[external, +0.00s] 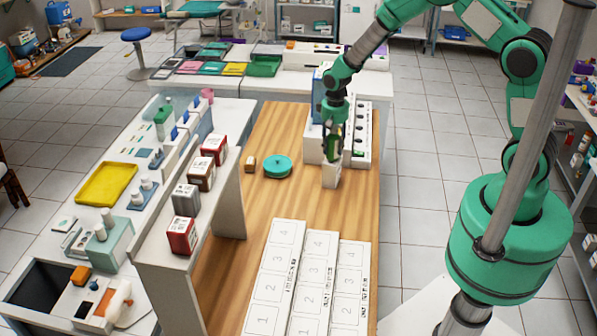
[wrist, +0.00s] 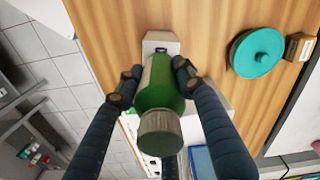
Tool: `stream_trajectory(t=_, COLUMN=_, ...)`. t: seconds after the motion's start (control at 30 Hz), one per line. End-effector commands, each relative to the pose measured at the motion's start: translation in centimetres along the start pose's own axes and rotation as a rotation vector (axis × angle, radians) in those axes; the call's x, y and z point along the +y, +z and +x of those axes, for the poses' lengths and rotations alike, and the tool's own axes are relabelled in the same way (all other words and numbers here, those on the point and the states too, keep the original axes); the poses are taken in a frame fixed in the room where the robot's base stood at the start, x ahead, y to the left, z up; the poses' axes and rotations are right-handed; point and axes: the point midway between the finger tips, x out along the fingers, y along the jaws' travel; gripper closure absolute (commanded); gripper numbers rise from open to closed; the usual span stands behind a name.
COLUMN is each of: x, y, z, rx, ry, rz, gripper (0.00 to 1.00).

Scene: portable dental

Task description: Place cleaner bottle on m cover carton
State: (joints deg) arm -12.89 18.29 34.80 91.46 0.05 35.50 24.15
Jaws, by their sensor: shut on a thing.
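My gripper (external: 333,143) is shut on a green bottle (wrist: 161,85), the cleaner bottle by its look. In the wrist view the bottle sits between both fingers, its greyish cap (wrist: 160,132) toward the camera. In the external view a little of the green bottle (external: 332,154) shows between the fingers. A small white carton (external: 331,176) stands on the wooden table directly below it; its edge also shows past the bottle in the wrist view (wrist: 159,39). I cannot tell whether bottle and carton touch, or read the carton's label.
A teal round container (external: 277,166) and a small brown box (external: 250,163) stand left on the wooden table (external: 235,258). Larger white boxes (external: 357,142) stand close behind my gripper. Numbered white panels (external: 319,278) lie in front. A raised shelf with red and grey boxes borders the left.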

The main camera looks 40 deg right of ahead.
Motion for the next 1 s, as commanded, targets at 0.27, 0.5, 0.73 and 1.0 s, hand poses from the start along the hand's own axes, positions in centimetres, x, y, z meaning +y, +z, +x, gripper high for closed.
stream_trajectory(t=0.27, x=-0.02, y=-0.05, z=0.37, rx=0.001, ry=-0.001, rz=0.000, gripper=0.94)
stream_trajectory(t=0.5, x=-0.02, y=-0.04, z=0.75, rx=0.001, ry=0.000, rz=0.000, gripper=0.94)
stream_trajectory(t=0.73, x=-0.01, y=-0.02, z=0.67, rx=0.001, ry=0.000, rz=0.000, gripper=0.44)
stream_trajectory(t=1.0, x=-0.01, y=-0.03, z=0.42, rx=0.001, ry=0.000, rz=0.000, gripper=0.44)
